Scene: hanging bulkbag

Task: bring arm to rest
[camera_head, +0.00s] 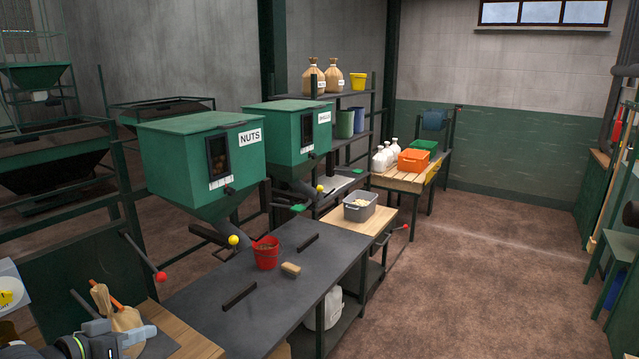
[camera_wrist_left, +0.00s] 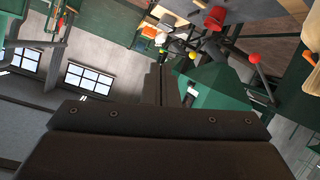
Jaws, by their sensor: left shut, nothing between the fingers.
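My left gripper (camera_head: 142,335) shows at the bottom left corner of the head view, close to the wooden bench top. In the left wrist view its dark fingers (camera_wrist_left: 163,82) are together with nothing between them. No right gripper shows in either view.
A lever with a red knob (camera_head: 161,276) juts out nearby. The dark table holds a red bucket (camera_head: 265,253) and a brush (camera_head: 291,270). The green nuts hopper (camera_head: 190,160) stands behind. Floor at right is clear.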

